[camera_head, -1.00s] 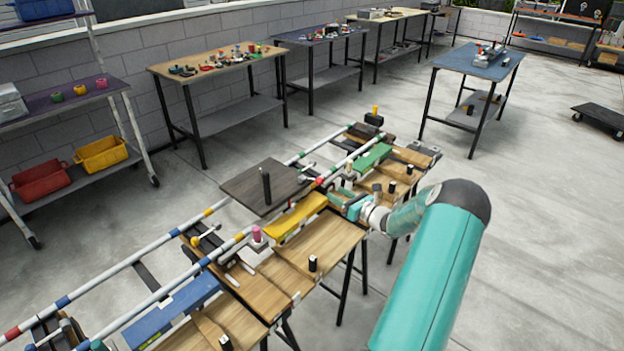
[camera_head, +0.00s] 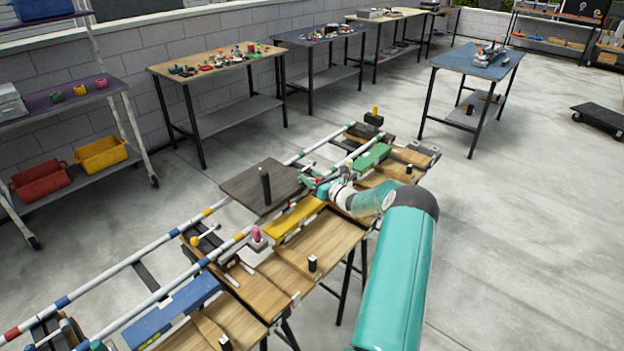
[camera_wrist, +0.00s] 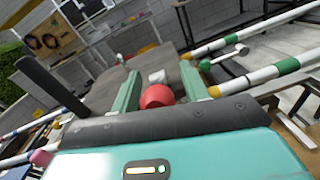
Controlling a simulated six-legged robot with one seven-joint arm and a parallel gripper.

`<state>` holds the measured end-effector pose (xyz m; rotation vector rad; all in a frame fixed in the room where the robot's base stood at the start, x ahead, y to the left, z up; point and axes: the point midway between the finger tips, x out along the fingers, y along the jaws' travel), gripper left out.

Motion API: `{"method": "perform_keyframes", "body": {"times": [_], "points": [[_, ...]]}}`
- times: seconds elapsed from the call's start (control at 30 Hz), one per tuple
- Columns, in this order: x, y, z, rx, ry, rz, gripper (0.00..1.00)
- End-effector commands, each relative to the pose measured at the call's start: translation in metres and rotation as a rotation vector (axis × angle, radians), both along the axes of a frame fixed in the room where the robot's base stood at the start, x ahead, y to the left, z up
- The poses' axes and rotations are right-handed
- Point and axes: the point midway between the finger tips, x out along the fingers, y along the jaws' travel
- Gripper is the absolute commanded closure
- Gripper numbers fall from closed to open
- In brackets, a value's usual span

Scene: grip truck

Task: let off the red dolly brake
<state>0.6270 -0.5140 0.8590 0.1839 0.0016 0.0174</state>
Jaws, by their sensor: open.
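My gripper (camera_head: 324,187) is at the right edge of the dark dolly (camera_head: 240,183), which sits across the two striped rails. In the wrist view my gripper (camera_wrist: 159,72) has its two teal fingers apart. A round red knob (camera_wrist: 157,97), apparently the red dolly brake, shows between them, nearer the palm than the tips. A small white piece (camera_wrist: 157,77) is just beyond it. I cannot tell whether either finger touches the knob. In the head view the knob shows only as a small red patch (camera_head: 320,181), partly hidden by my gripper.
A black upright post (camera_head: 265,186) stands on the dolly. A yellow block (camera_head: 295,218) and a pink knob (camera_head: 256,234) are near the front rail. A green block (camera_head: 372,157) lies farther along. Wooden boards (camera_head: 325,240) fill the near side; open floor lies right.

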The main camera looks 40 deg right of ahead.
Motion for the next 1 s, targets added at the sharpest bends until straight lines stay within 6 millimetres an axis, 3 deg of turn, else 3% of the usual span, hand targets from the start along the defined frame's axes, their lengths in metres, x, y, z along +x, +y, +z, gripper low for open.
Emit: {"method": "perform_keyframes", "body": {"times": [0.27,0.5,1.0], "points": [[0.0013,-0.0002,0.0001,0.0,0.0,0.0,0.57],[0.0011,-0.0002,0.0001,0.0,0.0,0.0,1.0],[0.0028,0.0,0.0049,-0.01,0.082,0.0,1.0]]}}
